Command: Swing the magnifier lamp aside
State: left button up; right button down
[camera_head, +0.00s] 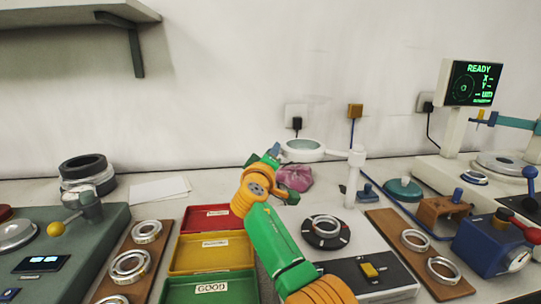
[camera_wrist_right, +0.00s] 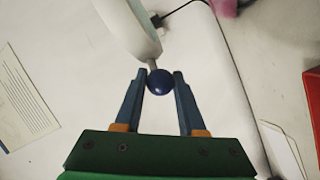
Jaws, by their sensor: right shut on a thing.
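The magnifier lamp (camera_head: 303,147) is a white ring with a pale lens, held out to the left of a white post (camera_head: 352,180) above the grey inspection station. A dark blue ball knob (camera_wrist_right: 160,82) sits on a short stem at the lamp's white rim (camera_wrist_right: 133,30). My right gripper (camera_head: 274,151), on the green and orange arm, is at the left side of the lamp ring. In the right wrist view its blue fingers (camera_wrist_right: 160,76) are shut on the knob, one on each side. My left gripper is not in view.
A black disc with a bearing ring (camera_head: 326,231) lies below the lamp. Red, yellow and green bins (camera_head: 212,252) stand left of my arm. A pink cloth (camera_head: 297,178) lies behind the gripper. Wooden ring boards (camera_head: 448,267) and a blue device (camera_head: 490,245) are to the right.

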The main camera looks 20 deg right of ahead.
jog(key=c, duration=0.9)
grip_release()
jog(key=shift+d+r, duration=0.1)
jog(key=shift+r, duration=0.3)
jog(key=o, duration=0.4)
jog(key=shift+w+d+f, duration=0.1)
jog(key=shift+w+f, duration=0.1)
jog(key=shift+c, duration=0.2)
jog(key=shift+o, duration=0.2)
jog(key=shift+w+d+f, duration=0.15)
jog(key=shift+w+f, duration=0.05)
jog(key=shift+f, duration=0.05)
jog(key=shift+s+a+b, duration=0.3)
jog(key=shift+s+a, duration=0.1)
jog(key=shift+s, duration=0.1)
jog(key=b+v, duration=0.1)
jog(key=v, duration=0.5)
jog(key=shift+d, duration=0.1)
